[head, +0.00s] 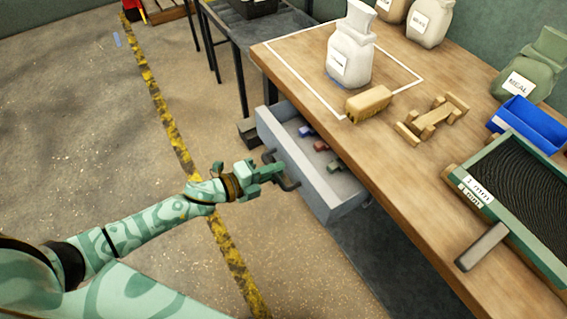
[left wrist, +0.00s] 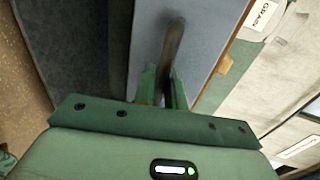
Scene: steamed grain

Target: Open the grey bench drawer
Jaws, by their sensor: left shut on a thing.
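The grey bench drawer (head: 333,205) stands pulled out from under the wooden bench in the head view, with several small coloured items inside. Its dark handle (head: 289,184) is on the front face. My left gripper (head: 277,173) is at the handle, its jaws shut on it. In the left wrist view the handle (left wrist: 174,45) runs between the two green fingers (left wrist: 164,88), in front of the grey drawer front (left wrist: 205,20). My right gripper is in neither view.
The wooden bench (head: 400,165) carries a white sack (head: 350,52), wooden pieces (head: 432,118), a blue bin (head: 530,123) and a green-framed tray (head: 475,170). A dark side table (head: 228,30) stands behind. The floor left of the drawer is clear, with a yellow-black stripe (head: 170,120).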

